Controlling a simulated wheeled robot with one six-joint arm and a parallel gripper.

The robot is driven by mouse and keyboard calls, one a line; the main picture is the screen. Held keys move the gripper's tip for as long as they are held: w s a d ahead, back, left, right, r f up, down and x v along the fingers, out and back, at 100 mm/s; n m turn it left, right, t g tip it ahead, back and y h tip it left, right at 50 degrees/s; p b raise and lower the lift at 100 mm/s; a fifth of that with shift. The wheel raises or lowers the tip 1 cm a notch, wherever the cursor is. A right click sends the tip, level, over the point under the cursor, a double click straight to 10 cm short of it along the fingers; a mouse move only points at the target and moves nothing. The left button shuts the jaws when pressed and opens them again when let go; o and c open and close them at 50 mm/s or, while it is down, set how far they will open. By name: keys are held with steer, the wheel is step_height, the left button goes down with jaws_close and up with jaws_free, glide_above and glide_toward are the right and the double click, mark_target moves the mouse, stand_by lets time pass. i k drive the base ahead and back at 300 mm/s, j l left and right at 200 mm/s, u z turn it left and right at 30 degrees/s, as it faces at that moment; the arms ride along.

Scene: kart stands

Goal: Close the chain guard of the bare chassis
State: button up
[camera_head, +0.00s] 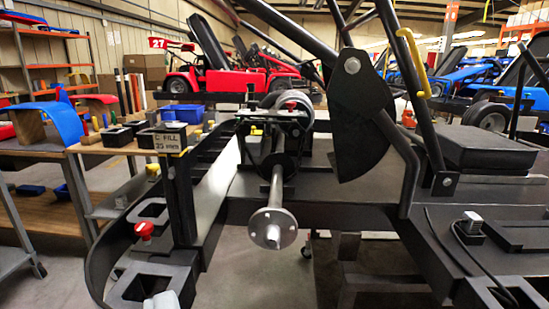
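The bare chassis (330,214) is a black frame filling the middle and front of the view. A black, fan-shaped plate (362,125) hangs on it right of centre, with a round bolt (352,65) near its top; it looks like the chain guard. Its rounded lower edge points down and stands clear of the axle to its left. The axle (277,187) ends in a round metal flange (273,228) facing me. I cannot make out a chain. My gripper does not show clearly in this view.
A black post (181,190) with a "C FILL 25 mm" label stands left of the axle. A curved black bumper (103,255) and a red knob (144,230) are at front left. Slanted black tubes (412,90) rise at right. A workbench (40,148) is at left; a red kart (235,75) stands behind.

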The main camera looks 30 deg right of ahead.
mark_target(359, 144)
steer(key=l+z, duration=0.25)
steer(key=l, duration=0.55)
steer(key=l+z, duration=0.25)
steer(key=l, duration=0.5)
